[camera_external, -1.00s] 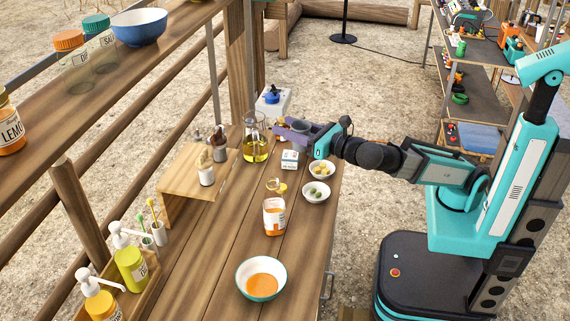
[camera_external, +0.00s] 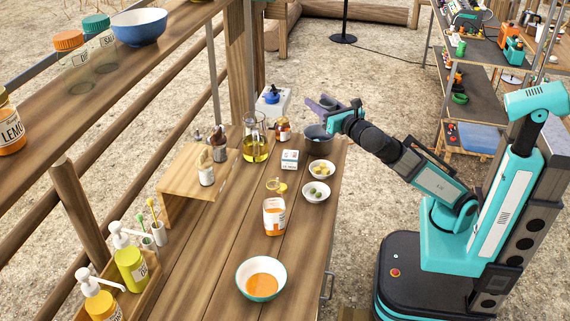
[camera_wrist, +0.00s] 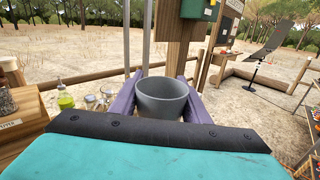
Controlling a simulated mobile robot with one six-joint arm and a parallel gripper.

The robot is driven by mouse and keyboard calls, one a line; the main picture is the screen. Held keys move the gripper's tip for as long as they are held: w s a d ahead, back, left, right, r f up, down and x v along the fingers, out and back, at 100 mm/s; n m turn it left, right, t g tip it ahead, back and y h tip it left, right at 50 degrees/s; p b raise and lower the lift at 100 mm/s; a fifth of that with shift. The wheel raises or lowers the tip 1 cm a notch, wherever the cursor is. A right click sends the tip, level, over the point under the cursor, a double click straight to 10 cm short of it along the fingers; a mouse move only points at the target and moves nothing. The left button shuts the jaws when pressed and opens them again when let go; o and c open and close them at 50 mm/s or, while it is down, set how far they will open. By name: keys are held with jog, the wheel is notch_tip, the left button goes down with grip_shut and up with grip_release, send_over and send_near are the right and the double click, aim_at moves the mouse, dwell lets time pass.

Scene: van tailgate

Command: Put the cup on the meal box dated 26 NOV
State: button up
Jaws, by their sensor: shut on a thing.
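A grey cup (camera_wrist: 163,98) stands upright between the purple fingers of my gripper (camera_wrist: 163,92) in the wrist view. My gripper (camera_external: 325,104) is shut on it and raised above the far right end of the wooden table. In the external view the fingers largely hide the cup. No meal box with a readable 26 NOV date shows. A small white box (camera_external: 290,159) with small print stands on the table, left of and below my gripper; its print is too small to read.
A dark round vessel (camera_external: 318,138) stands below my gripper. Near it are a flask of yellow liquid (camera_external: 255,148), a small jar (camera_external: 283,130) and two small white bowls (camera_external: 321,169) (camera_external: 316,191). Open ground lies to the right.

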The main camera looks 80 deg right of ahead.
jog(key=s+d+f+m+g+h+b, duration=0.2)
jog(key=s+d+b, duration=0.2)
jog(key=d, duration=0.2)
notch_tip(320, 180, down, 10)
jog(key=shift+w+a+f+p, duration=0.15)
jog(key=shift+f+p, duration=0.1)
jog(key=shift+p, duration=0.15)
jog(key=shift+w+r, duration=0.1)
jog(key=w+p, duration=0.7)
jog(key=w, duration=0.1)
jog(key=shift+a+f+p, duration=0.3)
jog(key=shift+a+p, duration=0.05)
dwell(0.6)
jog(key=shift+w+p, duration=0.15)
jog(key=shift+p, duration=0.2)
